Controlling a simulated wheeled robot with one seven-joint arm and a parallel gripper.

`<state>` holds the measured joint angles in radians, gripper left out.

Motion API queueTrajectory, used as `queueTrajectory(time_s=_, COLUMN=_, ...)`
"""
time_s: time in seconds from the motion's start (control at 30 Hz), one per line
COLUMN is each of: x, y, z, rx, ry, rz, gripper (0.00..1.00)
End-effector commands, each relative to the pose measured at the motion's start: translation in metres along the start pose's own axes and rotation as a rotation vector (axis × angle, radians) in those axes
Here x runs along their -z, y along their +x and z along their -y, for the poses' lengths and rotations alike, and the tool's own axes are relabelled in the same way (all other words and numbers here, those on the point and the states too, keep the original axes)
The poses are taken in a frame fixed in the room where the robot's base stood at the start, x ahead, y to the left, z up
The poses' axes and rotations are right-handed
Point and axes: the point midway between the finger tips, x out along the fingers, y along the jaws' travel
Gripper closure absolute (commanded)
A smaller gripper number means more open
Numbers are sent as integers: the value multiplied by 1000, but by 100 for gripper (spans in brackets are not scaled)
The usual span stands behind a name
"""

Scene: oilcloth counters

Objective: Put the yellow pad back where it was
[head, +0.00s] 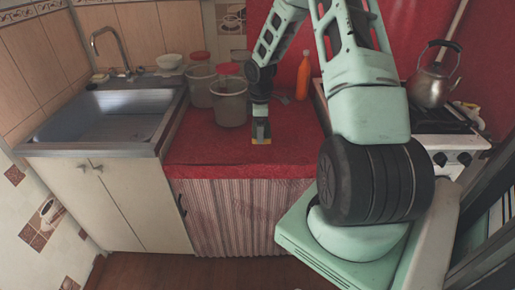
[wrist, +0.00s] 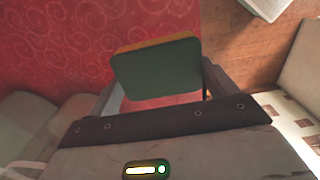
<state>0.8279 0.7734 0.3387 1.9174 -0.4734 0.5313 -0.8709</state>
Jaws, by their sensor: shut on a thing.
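The yellow pad (wrist: 157,68) is in my gripper in the wrist view. It has a broad dark green face and a thin yellow edge along its top. My gripper (wrist: 160,92) is shut on it, with one finger at each side. In the head view my gripper (head: 261,130) points down over the front middle of the red counter, and a small yellow part of the pad (head: 267,140) shows at its tip. I cannot tell whether the pad touches the red cloth.
The red counter (head: 215,148) is clear around my gripper. Behind it stand clear containers with red lids (head: 229,108) and an orange bottle (head: 303,78). A sink (head: 105,118) is at left, with a small pale yellowish thing (head: 99,77) on its back rim. A kettle (head: 430,88) stands on the stove at right.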

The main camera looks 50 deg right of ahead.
Motion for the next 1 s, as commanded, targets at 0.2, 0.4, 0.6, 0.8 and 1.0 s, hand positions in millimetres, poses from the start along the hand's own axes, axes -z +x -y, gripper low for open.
queueTrajectory(time_s=0.2, x=0, y=24, z=0, rx=0, ry=-1, rz=0, gripper=40)
queueTrajectory(time_s=0.4, x=0, y=46, z=0, rx=2, ry=-2, rz=1, gripper=40)
queueTrajectory(time_s=0.6, x=0, y=61, z=0, rx=-1, ry=-1, rz=0, gripper=40)
queueTrajectory(time_s=0.8, x=0, y=61, z=0, rx=-1, ry=-1, rz=0, gripper=40)
queueTrajectory(time_s=1.0, x=0, y=63, z=0, rx=-1, ry=-1, rz=0, gripper=0)
